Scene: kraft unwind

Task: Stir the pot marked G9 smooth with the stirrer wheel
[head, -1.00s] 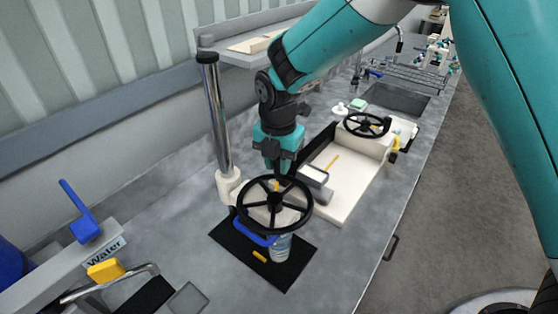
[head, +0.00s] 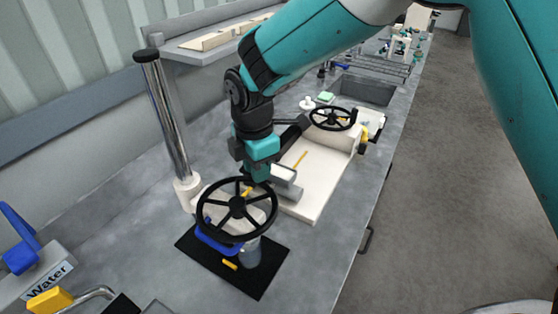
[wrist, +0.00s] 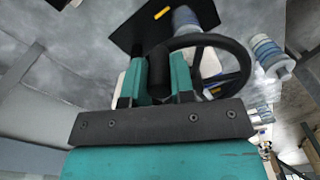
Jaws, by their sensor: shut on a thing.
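The stirrer wheel (head: 237,208) is a black spoked wheel over the black mat (head: 267,280), beside a chrome post. My gripper (head: 257,180) is at the far right side of its rim. In the wrist view, my gripper (wrist: 157,75) is shut on the black rim, which passes between the teal jaws; the wheel's near arc (wrist: 247,70) curves to the right. A greyish pot (head: 250,254) stands upright on the mat under the wheel, its top hidden by the wheel. I cannot read its mark.
A blue handle (head: 218,241) sits under the wheel's front. A cream tray-like unit (head: 315,190) with a second black wheel (head: 333,118) stands behind to the right. The counter between tap and mat is clear.

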